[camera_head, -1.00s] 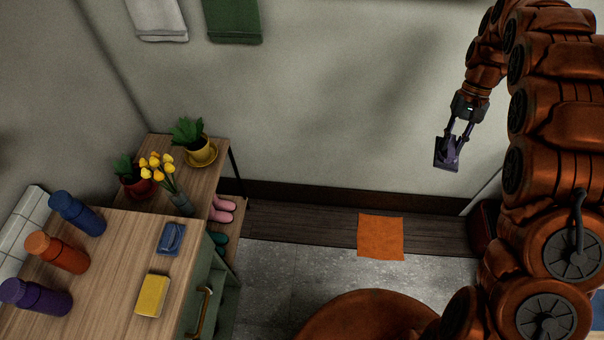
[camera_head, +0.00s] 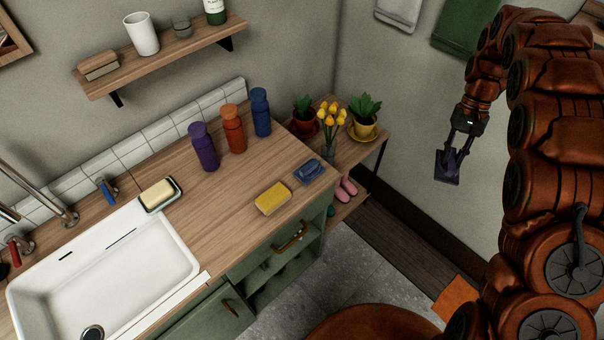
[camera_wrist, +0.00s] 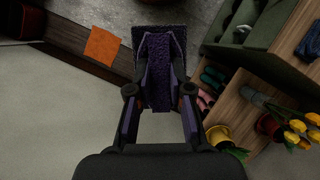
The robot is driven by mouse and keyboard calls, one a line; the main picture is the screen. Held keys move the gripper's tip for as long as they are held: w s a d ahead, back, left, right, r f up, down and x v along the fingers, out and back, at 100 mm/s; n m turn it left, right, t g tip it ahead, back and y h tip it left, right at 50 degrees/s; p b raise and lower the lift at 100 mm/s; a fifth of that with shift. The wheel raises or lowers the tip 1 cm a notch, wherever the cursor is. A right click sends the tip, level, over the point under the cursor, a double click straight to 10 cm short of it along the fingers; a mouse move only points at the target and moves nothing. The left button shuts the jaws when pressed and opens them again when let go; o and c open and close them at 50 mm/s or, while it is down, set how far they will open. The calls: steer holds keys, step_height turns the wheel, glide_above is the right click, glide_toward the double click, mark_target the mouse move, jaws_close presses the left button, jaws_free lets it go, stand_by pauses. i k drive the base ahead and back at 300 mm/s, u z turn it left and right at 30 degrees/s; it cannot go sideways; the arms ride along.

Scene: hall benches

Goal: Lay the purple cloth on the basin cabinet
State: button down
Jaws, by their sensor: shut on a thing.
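The purple cloth (camera_head: 447,166) is a small dark purple piece hanging from my gripper (camera_head: 457,148), in the air before the wall at the right. My gripper is shut on it. In the wrist view the cloth (camera_wrist: 159,42) spreads between and beyond the fingertips (camera_wrist: 160,80). The basin cabinet (camera_head: 190,205) is at the left and centre of the head view, with a wooden top, green front and white basin (camera_head: 185,262). My gripper is well to the right of the cabinet. The underside of the cloth is hidden.
A side shelf holds plants (camera_head: 364,117) and yellow flowers (camera_head: 330,113). Bare wood lies left of the sponge.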

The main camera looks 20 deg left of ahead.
mark_target(211, 221)
steer(key=u, duration=0.45)
steer(key=i, duration=0.55)
steer(key=u, duration=2.85)
